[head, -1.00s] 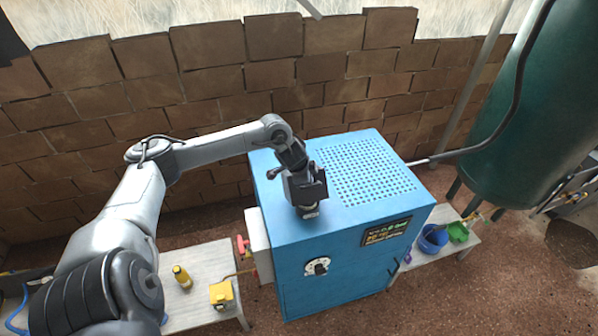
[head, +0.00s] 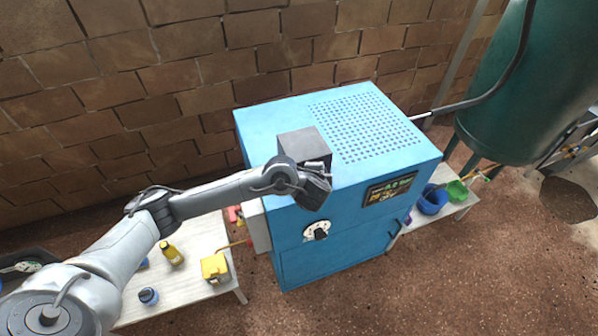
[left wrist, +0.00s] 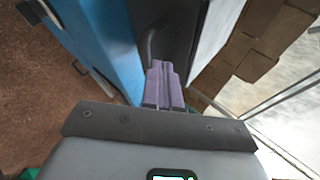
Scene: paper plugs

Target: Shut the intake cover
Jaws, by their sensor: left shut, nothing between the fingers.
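The blue machine (head: 255,125) stands in the middle of the head view. A dark grey box-shaped piece (head: 303,143), likely the intake with its cover, sits on its top near the left side. I cannot tell whether the cover is open or shut. My left gripper (head: 318,182) is just in front of this piece and hides its lower part. In the left wrist view, its purple fingers (left wrist: 161,68) are shut and empty. They point toward a dark grey surface (left wrist: 170,45) with a curved bar (left wrist: 149,42); contact is unclear. My right gripper is not in view.
The machine's perforated top (head: 365,125) is clear. A dial (head: 317,231) is on its front. A bench (head: 205,240) at left holds a yellow bottle (head: 172,254) and yellow box (head: 215,267). A green tank (head: 500,100) and blue bucket (head: 433,200) are at right.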

